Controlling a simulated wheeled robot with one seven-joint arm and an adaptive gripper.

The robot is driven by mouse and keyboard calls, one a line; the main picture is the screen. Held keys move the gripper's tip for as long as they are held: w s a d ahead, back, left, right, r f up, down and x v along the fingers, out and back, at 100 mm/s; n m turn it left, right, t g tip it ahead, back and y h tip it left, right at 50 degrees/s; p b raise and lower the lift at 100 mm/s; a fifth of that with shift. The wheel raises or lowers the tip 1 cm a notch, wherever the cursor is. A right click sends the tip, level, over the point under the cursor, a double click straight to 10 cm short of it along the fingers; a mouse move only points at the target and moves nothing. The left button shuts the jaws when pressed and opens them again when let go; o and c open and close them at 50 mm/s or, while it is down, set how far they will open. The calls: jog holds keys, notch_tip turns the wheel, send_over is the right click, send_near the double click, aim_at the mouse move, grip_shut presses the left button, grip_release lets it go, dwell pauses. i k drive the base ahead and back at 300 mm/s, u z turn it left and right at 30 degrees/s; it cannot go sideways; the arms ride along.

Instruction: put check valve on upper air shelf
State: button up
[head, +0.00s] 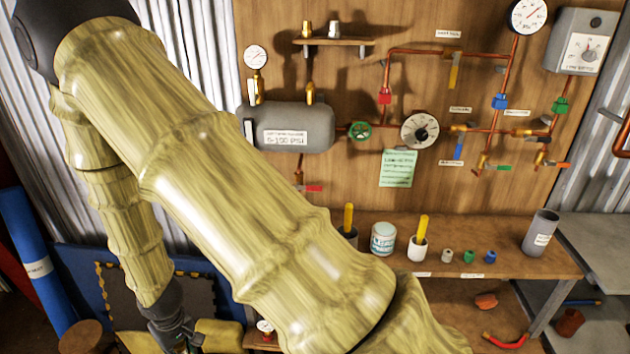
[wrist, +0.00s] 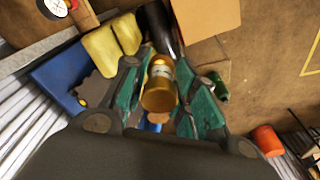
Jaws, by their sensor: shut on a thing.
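My gripper (head: 183,338) is low at the bottom left of the head view, well below the wall shelf. In the wrist view its green-padded fingers are shut on a brass-coloured cylinder with a pale label, the check valve (wrist: 160,88). The valve is hidden or too small to make out in the head view. The upper air shelf (head: 345,42) is a small wooden shelf high on the wooden panel. Two small fittings, one brass (head: 306,29) and one pale (head: 333,29), stand on its left and middle; its right end is bare.
My arm crosses the head view's left and middle. Below the shelf are a grey tank (head: 300,138), a gauge (head: 256,57) and copper pipes. A bench (head: 470,240) holds a jar (head: 383,238), cups and small fittings. A blue roll (head: 35,260) stands at left.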

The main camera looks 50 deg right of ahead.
aim_at(511, 260)
jog(key=u, duration=1.1)
jog(key=k, duration=1.85)
jog(key=z, duration=1.65)
